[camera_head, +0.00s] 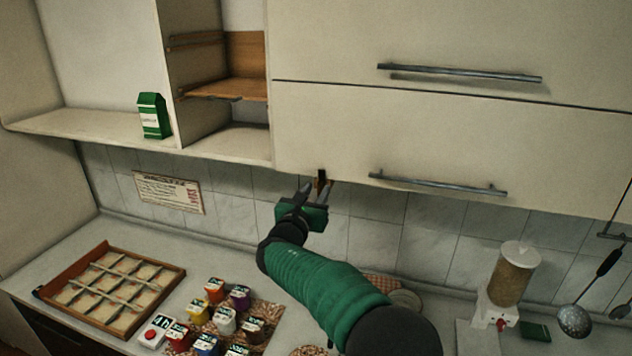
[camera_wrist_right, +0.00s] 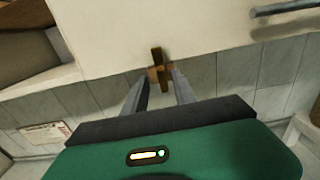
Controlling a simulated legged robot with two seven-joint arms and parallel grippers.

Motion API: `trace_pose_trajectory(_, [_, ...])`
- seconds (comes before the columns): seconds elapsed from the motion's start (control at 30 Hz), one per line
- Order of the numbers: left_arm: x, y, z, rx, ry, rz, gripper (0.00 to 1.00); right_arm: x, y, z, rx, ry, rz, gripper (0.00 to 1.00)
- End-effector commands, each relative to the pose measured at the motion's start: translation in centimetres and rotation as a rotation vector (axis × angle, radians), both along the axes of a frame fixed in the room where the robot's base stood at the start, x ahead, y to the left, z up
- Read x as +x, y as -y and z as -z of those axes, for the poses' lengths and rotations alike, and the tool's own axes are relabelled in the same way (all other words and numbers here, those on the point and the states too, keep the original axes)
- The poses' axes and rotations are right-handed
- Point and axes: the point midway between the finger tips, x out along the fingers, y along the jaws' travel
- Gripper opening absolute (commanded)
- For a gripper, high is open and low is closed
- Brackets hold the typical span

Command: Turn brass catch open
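The brass catch (camera_wrist_right: 160,74) sits at the lower edge of the cream cabinet door, near its left corner. In the right wrist view its dark bar (camera_wrist_right: 157,57) stands roughly upright across the door's bottom edge. In the head view the catch (camera_head: 321,178) is small and dark. My right gripper (camera_head: 316,190) is raised just below it, with its two fingers (camera_wrist_right: 159,80) apart on either side of the catch's lower part. I cannot tell whether the fingers touch it. My left gripper is in neither view.
The cabinet doors carry metal handles (camera_head: 437,184). An open shelf with a green carton (camera_head: 153,116) is at left. On the counter below are a wooden tray (camera_head: 170,272), several small colored pots (camera_head: 225,320) and a grain dispenser (camera_head: 512,275). A ladle (camera_head: 575,320) hangs at right.

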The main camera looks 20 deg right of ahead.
Motion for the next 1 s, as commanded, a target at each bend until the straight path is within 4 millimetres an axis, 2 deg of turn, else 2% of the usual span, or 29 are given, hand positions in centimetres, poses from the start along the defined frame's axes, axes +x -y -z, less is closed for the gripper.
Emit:
trace_pose_trajectory(0.07, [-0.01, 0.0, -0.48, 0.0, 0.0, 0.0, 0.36, 0.47, 0.36, -0.14, 0.001, 0.0, 0.001, 0.33])
trace_pose_trajectory(0.33, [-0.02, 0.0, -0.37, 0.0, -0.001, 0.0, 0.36, 0.8, 0.46, 0.15, 0.002, -0.001, -0.001, 0.33])
trace_pose_trajectory(0.6, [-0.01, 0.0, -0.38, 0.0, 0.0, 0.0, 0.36, 0.81, 0.4, 0.14, 0.001, -0.002, -0.002, 0.0])
trace_pose_trajectory(1.0, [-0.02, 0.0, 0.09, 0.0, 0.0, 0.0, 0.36, 0.78, 0.37, 0.25, 0.012, 0.007, -0.002, 0.0])
